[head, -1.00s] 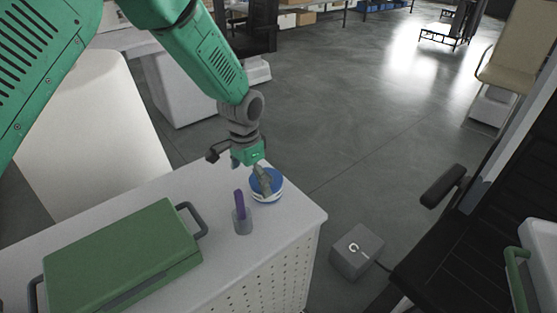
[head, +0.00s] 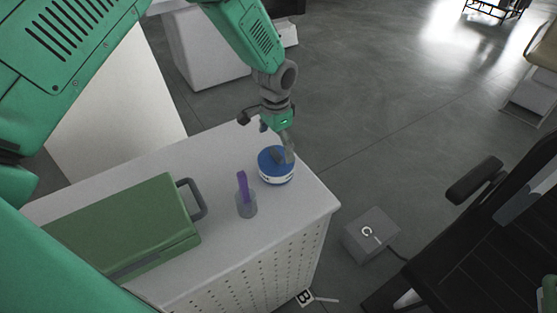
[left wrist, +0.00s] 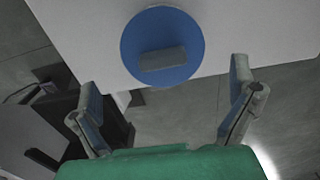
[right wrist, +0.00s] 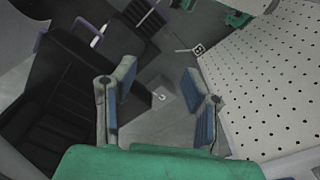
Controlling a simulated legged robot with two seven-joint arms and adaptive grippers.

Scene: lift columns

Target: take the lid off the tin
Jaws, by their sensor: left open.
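The tin (head: 278,180) is round and whitish, and stands upright near the far corner of the white table in the head view. Its blue lid (head: 265,160) is on it, with a grey block-shaped handle on top. The lid (left wrist: 135,35) also shows from above in the left wrist view, with the handle (left wrist: 163,59) near its lower edge. My left gripper (head: 285,153) is at the lid's far right side, open. In its wrist view the open fingers (left wrist: 165,88) are empty, with the lid ahead of them. My right gripper (right wrist: 157,85) is open and empty beside the table's perforated side.
A clear cup (head: 246,206) with a purple stick stands close to the tin. A green case (head: 125,225) with grey handles lies on the table (head: 225,265). A grey box (head: 370,235) is on the floor, beside a black chair (head: 500,230).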

